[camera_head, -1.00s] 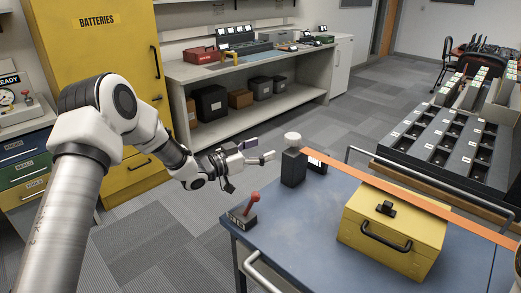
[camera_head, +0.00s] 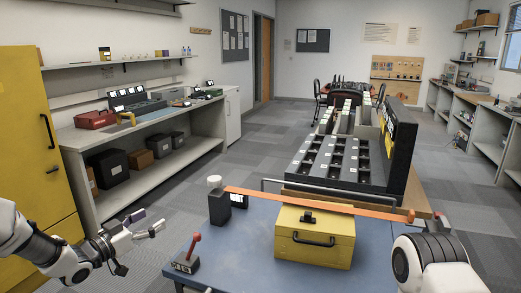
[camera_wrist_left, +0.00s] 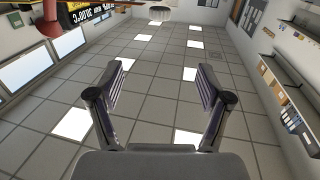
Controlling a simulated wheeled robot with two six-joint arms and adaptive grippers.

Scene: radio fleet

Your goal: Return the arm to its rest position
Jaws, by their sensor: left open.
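My left gripper (camera_head: 148,223) is at the lower left in the head view, left of the blue cart top (camera_head: 250,240) and apart from it. In the left wrist view its two fingers (camera_wrist_left: 160,88) are spread apart with nothing between them. That wrist camera looks toward the ceiling. A white and black part of my right arm (camera_head: 435,262) shows at the lower right of the head view. My right gripper is not in view.
The cart carries a yellow box (camera_head: 315,245), an orange strip (camera_head: 320,205), a black post with a white knob (camera_head: 218,205) and a red-handled lever (camera_head: 190,250). A workbench (camera_head: 135,128) and yellow cabinet (camera_head: 45,150) stand left. Carpet (camera_head: 225,170) behind the cart is clear.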

